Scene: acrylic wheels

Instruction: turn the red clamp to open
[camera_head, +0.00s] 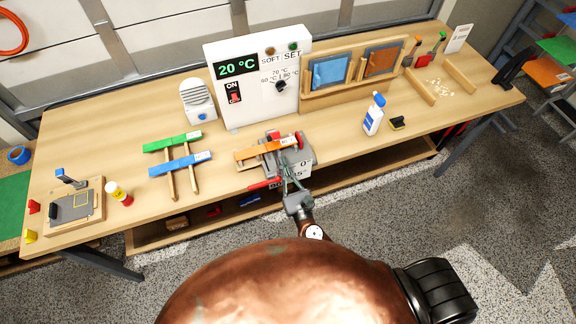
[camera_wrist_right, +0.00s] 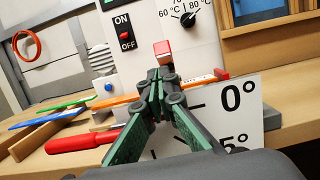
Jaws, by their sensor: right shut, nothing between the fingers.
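A grey fixture (camera_head: 304,156) sits at the front edge of the bench, with an orange bar (camera_head: 262,149) lying across it. A red handle (camera_head: 264,184) sticks out to the left at the front of the fixture; it also shows in the right wrist view (camera_wrist_right: 85,141). Another red part (camera_head: 299,140) is at the fixture's right end. My right gripper (camera_head: 286,178) is in front of the fixture, fingers shut and empty, just right of the red handle. In the right wrist view its fingertips (camera_wrist_right: 160,82) hide part of the fixture; contact cannot be told. My left gripper is not in view.
A white angle plate (camera_wrist_right: 240,105) marked 0° hangs below the fixture. A white control box (camera_head: 257,80) stands behind it. Green (camera_head: 172,142) and blue (camera_head: 180,164) bars lie to the left. A blue-capped bottle (camera_head: 374,114) stands to the right, with clear bench between.

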